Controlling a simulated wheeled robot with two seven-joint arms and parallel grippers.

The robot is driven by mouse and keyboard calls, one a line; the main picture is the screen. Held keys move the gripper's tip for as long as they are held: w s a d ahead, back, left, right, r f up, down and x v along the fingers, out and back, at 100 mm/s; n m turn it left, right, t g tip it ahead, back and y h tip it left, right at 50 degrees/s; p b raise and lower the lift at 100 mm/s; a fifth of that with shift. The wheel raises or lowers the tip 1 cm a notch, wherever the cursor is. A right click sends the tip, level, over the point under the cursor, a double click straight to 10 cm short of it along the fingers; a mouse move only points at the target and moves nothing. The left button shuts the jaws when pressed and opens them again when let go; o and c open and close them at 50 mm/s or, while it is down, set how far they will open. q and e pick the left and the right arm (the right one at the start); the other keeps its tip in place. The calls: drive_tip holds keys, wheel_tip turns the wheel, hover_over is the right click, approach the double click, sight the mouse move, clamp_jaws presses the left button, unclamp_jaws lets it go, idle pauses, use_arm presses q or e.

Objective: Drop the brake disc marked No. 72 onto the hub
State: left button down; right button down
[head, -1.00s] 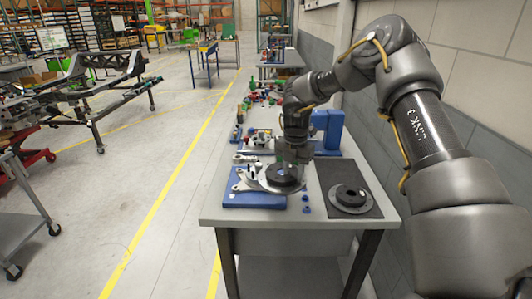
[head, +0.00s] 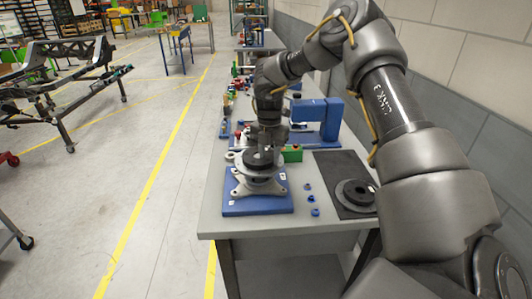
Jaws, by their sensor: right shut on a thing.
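My right gripper (head: 266,153) points down and is shut on a dark brake disc (head: 252,164). The disc is level, over the light grey hub carrier (head: 259,187); it hides the hub's top, and I cannot tell whether they touch. The carrier stands on a blue base plate (head: 258,206) near the front of the bench. A second dark disc (head: 354,193) lies on a black mat (head: 339,168) to the right. I cannot read a number on either disc. My left gripper is not in view.
Several small blue parts (head: 315,212) lie on the grey bench (head: 215,222) between plate and mat. A green block (head: 292,153) and a blue C-shaped fixture (head: 331,120) stand behind. A grey wall (head: 456,95) runs along the right.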

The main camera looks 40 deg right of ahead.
drive_tip(key=shift+s, duration=0.1)
drive_tip(key=shift+w+f+b, duration=0.2)
drive_tip(key=shift+f, duration=0.35)
drive_tip(key=shift+w+f+b, duration=0.15)
drive_tip(key=shift+f, duration=0.35)
drive_tip(key=shift+s, duration=0.1)
drive_tip(key=shift+r, duration=0.1)
drive_tip(key=shift+r, duration=0.1)
drive_tip(key=shift+s+a+b, duration=0.1)
drive_tip(key=shift+b, duration=0.6)
drive_tip(key=c, duration=1.3)
unclamp_jaws()
